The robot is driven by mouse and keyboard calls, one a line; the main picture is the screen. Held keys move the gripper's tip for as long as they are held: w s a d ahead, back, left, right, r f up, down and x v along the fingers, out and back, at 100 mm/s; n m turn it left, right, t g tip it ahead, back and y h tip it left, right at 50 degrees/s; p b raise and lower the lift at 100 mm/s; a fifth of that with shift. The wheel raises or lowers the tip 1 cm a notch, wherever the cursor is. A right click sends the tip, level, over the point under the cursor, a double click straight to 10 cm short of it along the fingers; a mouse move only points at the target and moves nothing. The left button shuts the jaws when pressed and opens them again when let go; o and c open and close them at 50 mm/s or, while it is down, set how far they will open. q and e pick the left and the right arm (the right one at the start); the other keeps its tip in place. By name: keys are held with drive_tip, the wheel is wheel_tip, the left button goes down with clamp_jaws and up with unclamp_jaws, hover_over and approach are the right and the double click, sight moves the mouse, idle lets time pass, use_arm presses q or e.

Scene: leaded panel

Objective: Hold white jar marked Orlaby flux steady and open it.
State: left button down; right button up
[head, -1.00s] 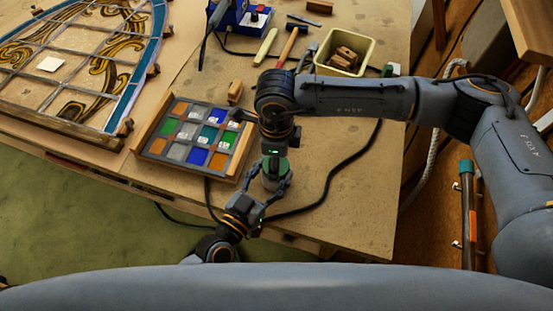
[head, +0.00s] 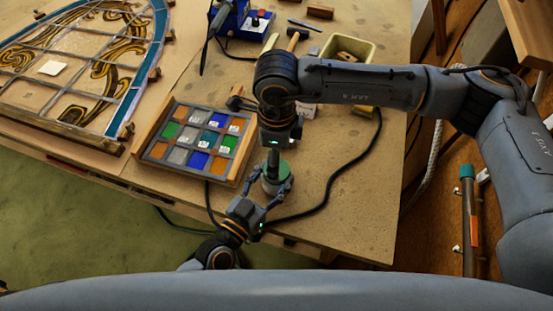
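The jar (head: 276,184) stands upright near the table's front edge in the head view, with a green round top showing. Its body and marking are mostly hidden. My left gripper (head: 275,188) reaches up from below, with its fingers on both sides of the jar, closed around it. My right gripper (head: 273,160) points down over the jar's top. Its fingers look narrow, seen edge-on, with the tips at or just above the green top. I cannot tell whether they touch it or how far they are apart.
A tray of coloured glass pieces (head: 172,155) lies left of the jar. A leaded panel (head: 75,75) is further left. A black cable (head: 330,190) curves right of the jar.

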use_arm(q)
drive_tip(key=shift+c, duration=2)
unclamp_jaws()
drive_tip(key=shift+f, duration=0.25)
drive_tip(key=shift+o, duration=0.2)
drive_tip(key=shift+r, duration=0.1)
